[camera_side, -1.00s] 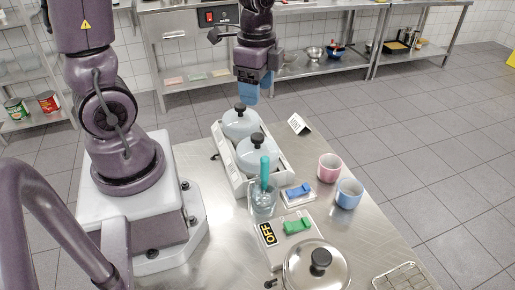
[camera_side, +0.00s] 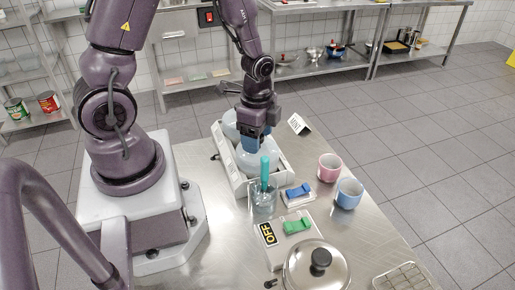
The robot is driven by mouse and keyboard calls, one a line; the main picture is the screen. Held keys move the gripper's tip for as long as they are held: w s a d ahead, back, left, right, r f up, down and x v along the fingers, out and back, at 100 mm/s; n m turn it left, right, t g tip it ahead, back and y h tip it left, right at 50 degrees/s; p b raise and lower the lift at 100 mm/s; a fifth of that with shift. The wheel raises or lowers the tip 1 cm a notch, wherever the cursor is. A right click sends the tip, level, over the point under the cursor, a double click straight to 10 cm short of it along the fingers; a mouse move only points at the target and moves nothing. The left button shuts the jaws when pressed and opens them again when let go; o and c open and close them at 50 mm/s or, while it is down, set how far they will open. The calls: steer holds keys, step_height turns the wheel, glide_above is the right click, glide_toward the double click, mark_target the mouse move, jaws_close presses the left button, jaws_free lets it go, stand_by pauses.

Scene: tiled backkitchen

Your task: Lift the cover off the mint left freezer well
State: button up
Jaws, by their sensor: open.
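A white twin-well freezer (camera_side: 234,175) stands on the steel table, with two pale domed covers on it. The far cover (camera_side: 230,128) is partly behind my gripper. The near cover (camera_side: 262,160) shows below the fingers. My gripper (camera_side: 251,146) points down over the covers, its blue fingers open, in line with the near cover's top. Both black knobs are hidden behind the gripper, so I cannot tell whether the near knob is between the fingers. A folded white card (camera_side: 298,124), apparently reading MINT, stands right of the far end.
A glass (camera_side: 263,203) with a teal-handled tool stands close to the freezer's near end. A pink cup (camera_side: 329,168), blue cup (camera_side: 349,194), blue clip (camera_side: 299,191), OFF switch box (camera_side: 270,236), steel lid (camera_side: 317,270) and wire rack (camera_side: 404,278) are nearby.

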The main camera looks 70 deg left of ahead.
steer(key=shift+f, duration=0.35)
steer(key=shift+c, duration=0.3)
steer(key=c, duration=0.9)
steer(key=shift+c, duration=0.2)
